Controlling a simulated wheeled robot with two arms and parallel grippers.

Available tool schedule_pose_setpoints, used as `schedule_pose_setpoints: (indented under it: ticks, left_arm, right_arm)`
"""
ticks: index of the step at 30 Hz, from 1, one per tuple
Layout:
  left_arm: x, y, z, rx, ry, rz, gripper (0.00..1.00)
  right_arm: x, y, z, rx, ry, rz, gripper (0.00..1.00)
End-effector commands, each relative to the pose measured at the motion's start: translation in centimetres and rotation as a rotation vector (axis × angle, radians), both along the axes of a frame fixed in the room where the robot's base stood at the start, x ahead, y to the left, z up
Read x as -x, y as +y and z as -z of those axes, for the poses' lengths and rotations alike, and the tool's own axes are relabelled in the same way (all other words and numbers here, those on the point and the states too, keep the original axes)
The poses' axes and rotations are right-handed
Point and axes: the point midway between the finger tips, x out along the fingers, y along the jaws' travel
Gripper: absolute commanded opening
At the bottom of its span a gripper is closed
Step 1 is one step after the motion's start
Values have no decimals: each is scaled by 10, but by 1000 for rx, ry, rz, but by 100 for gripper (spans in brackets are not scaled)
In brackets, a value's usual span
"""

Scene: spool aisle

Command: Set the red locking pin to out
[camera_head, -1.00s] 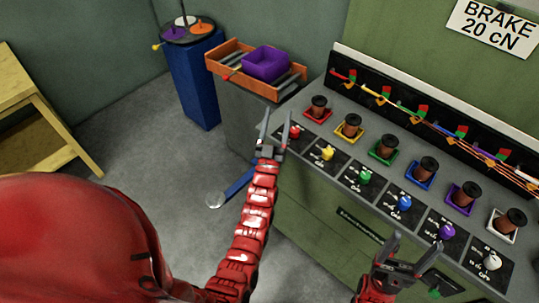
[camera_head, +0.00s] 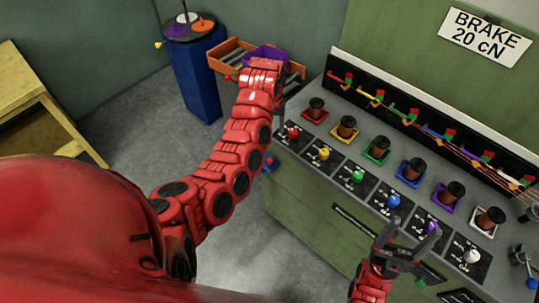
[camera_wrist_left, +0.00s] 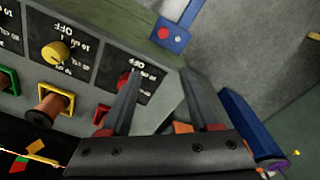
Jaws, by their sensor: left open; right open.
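A small blue block (camera_head: 270,163) with a red round part sits at the near left end of the green bench. It also shows beyond the fingers in the left wrist view (camera_wrist_left: 172,35), where a red round part (camera_wrist_left: 163,33) sits beside a pale spot. I take the red part for the locking pin; its setting cannot be read. My left gripper (camera_wrist_left: 158,75) is open, nothing between its fingers, above the bench corner by the red knob (camera_wrist_left: 125,78). In the head view my left arm mostly hides it. My right gripper (camera_head: 412,232) is open and empty before the bench's right part.
Several coloured knobs (camera_head: 323,154) line the bench front, with spools (camera_head: 347,126) in square trays behind. An orange tray (camera_head: 226,55) with a purple bin (camera_head: 266,54) stands left of the bench, near a blue pedestal (camera_head: 193,80). The floor before the bench is clear.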

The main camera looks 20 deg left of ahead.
Motion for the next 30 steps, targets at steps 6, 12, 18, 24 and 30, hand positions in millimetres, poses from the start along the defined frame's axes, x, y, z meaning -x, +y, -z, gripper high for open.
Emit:
schedule_pose_setpoints:
  ticks: [6, 12, 18, 24, 30]
  left_arm:
    - [17, 2, -3, -3, 79, 0, 62]
    - [17, 2, 27, -7, 76, 3, 62]
    - [16, 2, 78, -6, 73, 2, 62]
    - [16, 2, 122, -6, 73, 2, 62]
    - [16, 3, 146, -4, 76, 1, 62]
  right_arm:
    - [0, 0, 2, 0, 0, 0, 74]
    - [0, 0, 18, 0, 0, 0, 74]
    - [0, 0, 55, 0, 0, 0, 74]
    - [0, 0, 91, 0, 0, 0, 74]
    - [0, 0, 77, 0, 0, 0, 74]
